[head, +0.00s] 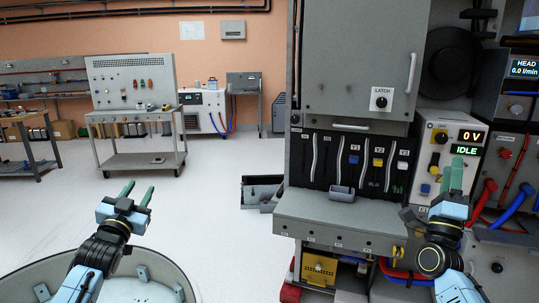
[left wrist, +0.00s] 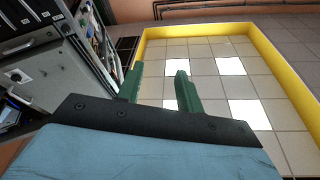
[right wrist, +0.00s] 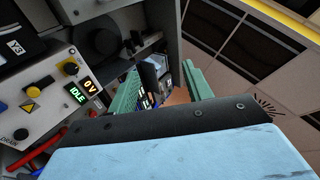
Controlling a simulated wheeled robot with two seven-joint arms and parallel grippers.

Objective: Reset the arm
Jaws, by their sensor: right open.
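My left gripper (head: 134,194) is raised over open floor at the lower left of the head view, its green fingers apart and empty. The fingers also show apart in the left wrist view (left wrist: 158,85). My right gripper (head: 450,182) is in front of the control panel (head: 437,140) at the right, and its fingers stand apart with nothing between them in the right wrist view (right wrist: 165,90). The panel reads "0 V" and "IDLE" and carries knobs and a blue button. The grey cabinet (head: 350,55) has a closed door with a LATCH knob (head: 381,102).
Below the door, a bay (head: 330,160) holds several modules with coloured tops and a small grey bin. A ledge (head: 340,225) juts out under it. Red and blue hoses (head: 510,205) are at the right. A wheeled bench (head: 135,115) stands back left.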

